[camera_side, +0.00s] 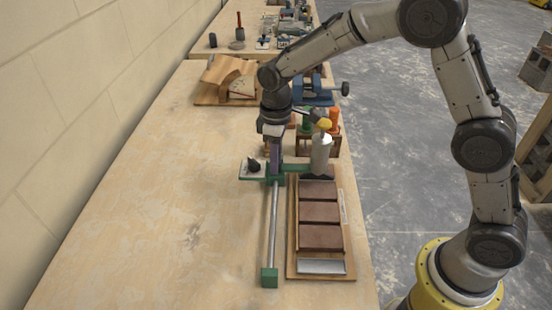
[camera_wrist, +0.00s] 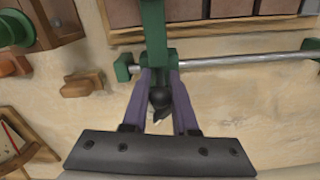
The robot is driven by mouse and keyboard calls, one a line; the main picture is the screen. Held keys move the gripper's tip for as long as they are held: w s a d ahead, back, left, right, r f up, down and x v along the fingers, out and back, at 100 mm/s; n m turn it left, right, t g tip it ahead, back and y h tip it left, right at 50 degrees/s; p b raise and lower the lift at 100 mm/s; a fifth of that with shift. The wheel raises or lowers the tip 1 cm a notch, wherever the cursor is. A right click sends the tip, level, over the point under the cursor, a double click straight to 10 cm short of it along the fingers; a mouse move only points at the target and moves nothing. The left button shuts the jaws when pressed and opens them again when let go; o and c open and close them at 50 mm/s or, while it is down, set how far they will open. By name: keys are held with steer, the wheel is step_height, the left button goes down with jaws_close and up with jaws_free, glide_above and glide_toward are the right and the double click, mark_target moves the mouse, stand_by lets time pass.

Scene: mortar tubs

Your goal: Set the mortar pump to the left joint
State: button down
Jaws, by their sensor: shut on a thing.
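The green arm sits at the far part of a steel rail (camera_side: 273,225) and also shows in the wrist view (camera_wrist: 155,35). The pump is outside the wrist view.
A green block (camera_side: 269,278) ends the rail in front. A wooden board (camera_side: 292,265) carries the bricks. The table's left side is clear.

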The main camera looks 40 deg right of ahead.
steer(key=s+a, duration=0.9)
steer(key=shift+s+a+r, duration=0.1)
steer(key=shift+s+a, duration=0.1)
steer(key=shift+a, duration=0.1)
steer(key=c, duration=0.8)
jaws_free()
step_height(320, 180, up, 14)
steer(key=shift+f, duration=0.15)
